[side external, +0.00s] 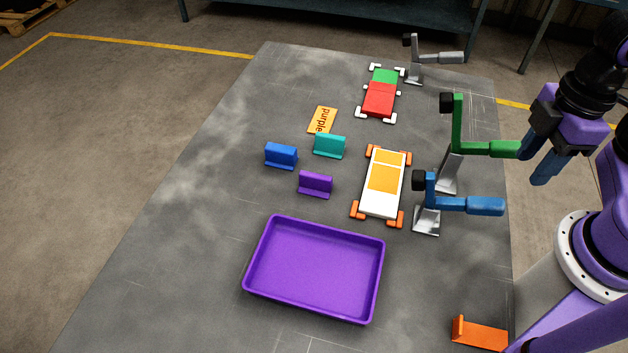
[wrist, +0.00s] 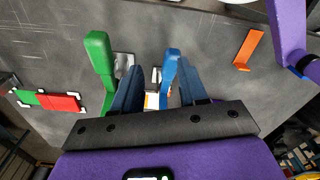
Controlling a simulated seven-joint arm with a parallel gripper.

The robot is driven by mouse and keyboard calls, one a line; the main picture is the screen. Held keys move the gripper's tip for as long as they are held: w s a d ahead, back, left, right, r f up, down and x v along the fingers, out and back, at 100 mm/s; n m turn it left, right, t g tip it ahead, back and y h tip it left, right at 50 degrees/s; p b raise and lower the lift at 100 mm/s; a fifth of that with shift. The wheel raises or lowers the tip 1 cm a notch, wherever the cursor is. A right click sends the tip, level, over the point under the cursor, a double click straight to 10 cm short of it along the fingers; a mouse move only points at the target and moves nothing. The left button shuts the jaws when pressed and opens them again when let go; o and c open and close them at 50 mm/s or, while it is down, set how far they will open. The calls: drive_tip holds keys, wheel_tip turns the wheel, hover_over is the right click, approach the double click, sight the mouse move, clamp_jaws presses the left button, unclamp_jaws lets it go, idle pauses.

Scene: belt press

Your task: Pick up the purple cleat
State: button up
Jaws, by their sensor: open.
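The purple cleat (side external: 316,184) stands on the grey table, left of the white plate with orange corners and behind the purple tray. A blue cleat (side external: 281,155) and a teal cleat (side external: 330,145) stand just beyond it. My gripper (side external: 540,160) is open and empty at the right of the side view, near the end of the green clamp handle and far from the purple cleat. In the wrist view my gripper (wrist: 157,85) shows its two dark blue fingers apart. I cannot make out the purple cleat in the wrist view.
Green (side external: 485,148), blue (side external: 465,205) and grey (side external: 440,57) clamps stand along the table's right side. The purple tray (side external: 270,305) lies in front. An orange card reading "purple" (side external: 322,120) lies behind the cleats. An orange bracket (side external: 478,334) is front right. The left of the table is clear.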

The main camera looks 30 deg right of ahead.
drive_tip(key=o, duration=1)
drive_tip(key=shift+o, duration=0.2)
wheel_tip(320, 180, up, 7)
drive_tip(key=m, duration=2.1)
hover_over(316, 182)
drive_tip(key=w, duration=0.1)
drive_tip(key=shift+m, duration=0.3)
drive_tip(key=f, duration=1.7)
drive_tip(key=shift+w+d, duration=0.1)
drive_tip(key=shift+w, duration=0.1)
drive_tip(key=shift+s+d+f, duration=0.1)
drive_tip(key=shift+f, duration=1.2)
drive_tip(key=shift+s+d+f, duration=0.1)
drive_tip(key=shift+f, duration=1.15)
